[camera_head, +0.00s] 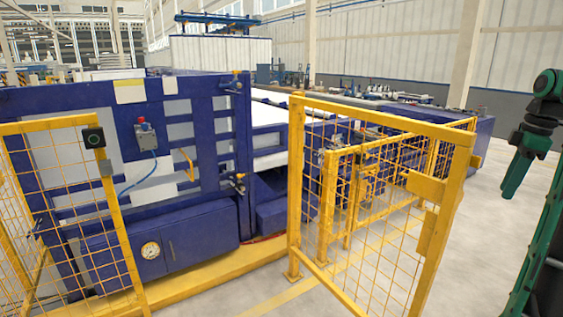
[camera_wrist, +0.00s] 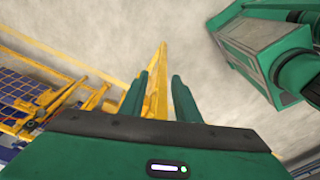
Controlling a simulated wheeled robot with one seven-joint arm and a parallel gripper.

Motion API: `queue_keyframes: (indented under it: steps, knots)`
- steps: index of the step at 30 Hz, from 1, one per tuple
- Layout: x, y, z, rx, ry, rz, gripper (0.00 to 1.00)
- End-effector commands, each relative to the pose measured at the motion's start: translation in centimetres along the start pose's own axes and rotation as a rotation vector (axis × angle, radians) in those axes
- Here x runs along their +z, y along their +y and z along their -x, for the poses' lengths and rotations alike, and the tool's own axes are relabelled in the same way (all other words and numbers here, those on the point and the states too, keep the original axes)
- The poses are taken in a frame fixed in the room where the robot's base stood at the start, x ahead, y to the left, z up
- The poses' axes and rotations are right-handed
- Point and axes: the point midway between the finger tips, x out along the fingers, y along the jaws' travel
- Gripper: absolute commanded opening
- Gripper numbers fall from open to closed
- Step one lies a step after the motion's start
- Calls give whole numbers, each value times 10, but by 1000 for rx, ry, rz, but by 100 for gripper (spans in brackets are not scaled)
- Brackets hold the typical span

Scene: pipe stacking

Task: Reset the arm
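My arm is at the right edge in the head view, with its green and black end part bent downward. My gripper (camera_head: 508,190) hangs there over bare floor, to the right of the open yellow fence gate. In the wrist view, my gripper (camera_wrist: 160,75) shows two green fingers spread apart with nothing held between them. A yellow fence bar shows behind the gap between the fingers, apart from them. No pipe is seen in the gripper.
A yellow mesh gate (camera_head: 432,215) stands in front and to the left of my arm. Another yellow mesh panel (camera_head: 65,215) stands at the left. A large blue machine (camera_head: 205,215) is behind them. The grey floor (camera_head: 500,255) near my arm is clear.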

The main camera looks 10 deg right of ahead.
Motion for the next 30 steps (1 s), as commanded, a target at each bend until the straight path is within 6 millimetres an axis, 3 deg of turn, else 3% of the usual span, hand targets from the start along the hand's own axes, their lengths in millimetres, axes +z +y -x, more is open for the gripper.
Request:
queue_keyframes:
  steps: [6,11,21,25,30]
  knots:
    - [42,-50,32,140,13,-293,29]
    - [41,-95,30,191,54,-516,29]
    - [-40,-214,-47,78,51,-912,29]
    - [-55,-265,-78,42,6,-1036,29]
    - [-57,-322,-113,28,-62,-1173,29]
